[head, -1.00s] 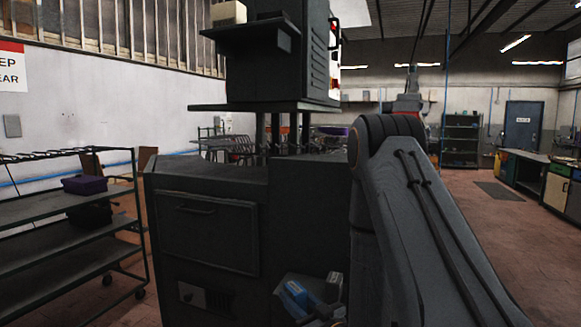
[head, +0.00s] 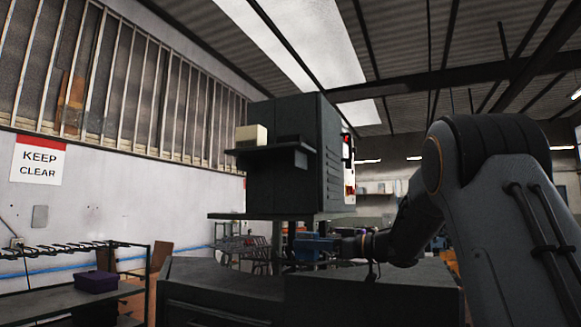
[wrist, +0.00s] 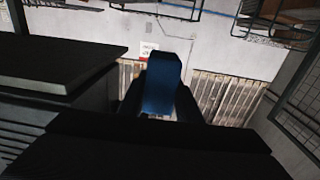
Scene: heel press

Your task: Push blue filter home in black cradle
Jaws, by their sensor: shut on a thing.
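The blue filter (head: 314,244) is held out level at the tip of my gripper (head: 328,245), in the gap between the press's lower body and its upper housing in the head view. It appears in front of the gap; its depth is hard to tell. In the wrist view the filter (wrist: 163,80) stands out between the two dark fingers, which are shut on its sides. Its far end touches nothing that I can see.
The dark press has an upper housing (head: 322,150), a lower body (head: 225,285) and a side shelf with a cream block (head: 251,135). A rack (head: 60,298) with a purple bin (head: 96,281) stands at left. A dark slab (wrist: 60,68) lies left of the filter in the wrist view.

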